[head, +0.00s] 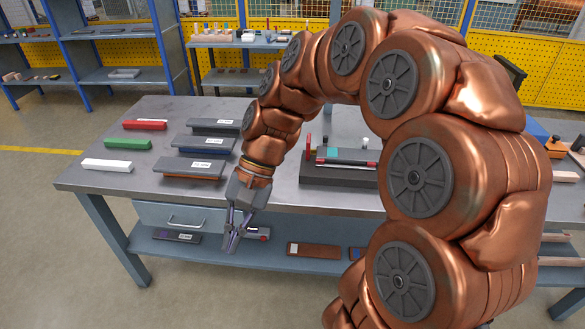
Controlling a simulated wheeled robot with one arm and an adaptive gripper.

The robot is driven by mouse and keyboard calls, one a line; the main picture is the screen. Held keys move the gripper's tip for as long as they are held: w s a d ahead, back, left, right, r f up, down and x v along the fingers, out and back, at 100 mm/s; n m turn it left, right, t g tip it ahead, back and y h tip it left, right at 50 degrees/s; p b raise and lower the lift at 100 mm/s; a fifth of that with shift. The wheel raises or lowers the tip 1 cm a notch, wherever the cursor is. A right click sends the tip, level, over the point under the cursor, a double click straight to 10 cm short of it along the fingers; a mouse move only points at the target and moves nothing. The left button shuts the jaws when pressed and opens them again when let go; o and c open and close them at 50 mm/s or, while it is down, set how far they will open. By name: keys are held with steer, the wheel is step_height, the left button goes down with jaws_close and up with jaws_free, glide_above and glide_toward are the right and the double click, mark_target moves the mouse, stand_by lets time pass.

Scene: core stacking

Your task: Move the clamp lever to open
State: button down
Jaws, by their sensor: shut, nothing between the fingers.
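A clamp fixture with a dark base (338,177) sits on the grey workbench, right of the middle. A thin upright red part (308,146) stands at its left end; it may be the clamp lever, but I cannot tell. My arm hides the fixture's right side. My gripper (231,240) hangs down past the bench's front edge, left of and nearer than the fixture. Its fingers are shut and empty, apart from the fixture.
The grey workbench (120,180) holds red (145,125), green (127,144) and white (107,165) bars at left. Several dark labelled slabs (205,145) lie beside them. A lower shelf (160,252) runs beneath. Blue shelving (120,50) stands behind.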

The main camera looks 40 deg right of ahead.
steer(key=w+d+f+m+t+y+b, duration=0.3)
steer(key=w+d+m+t+y, duration=0.25)
steer(key=w+d+m, duration=0.65)
steer(key=w+d+f+m+t+b, duration=0.1)
steer(key=d+f+m+t, duration=0.1)
steer(key=d, duration=0.7)
steer(key=w+d+f+m+t+b, duration=0.1)
steer(key=d+f+m+t, duration=0.1)
steer(key=d, duration=0.7)
steer(key=d+f+m+t+b, duration=0.1)
steer(key=d+f+m+t, duration=0.2)
steer(key=d, duration=0.6)
steer(key=shift+w+f, duration=0.2)
steer(key=shift+f, duration=0.4)
steer(key=shift+w+f, duration=0.2)
steer(key=shift+f, duration=0.4)
steer(key=p, duration=0.1)
glide_toward(280, 165)
steer(key=f, duration=0.1)
steer(key=w+a+f, duration=0.1)
steer(key=w+f, duration=0.1)
steer(key=f, duration=0.1)
steer(key=shift+w+a, duration=0.1)
steer(key=shift+a, duration=0.2)
steer(key=shift+w+a+r+p, duration=0.35)
steer(key=shift+w+a+r, duration=0.55)
steer(key=shift+a, duration=0.1)
steer(key=shift+w+a+r, duration=0.2)
steer(key=shift+w+a, duration=0.1)
steer(key=shift+r, duration=0.1)
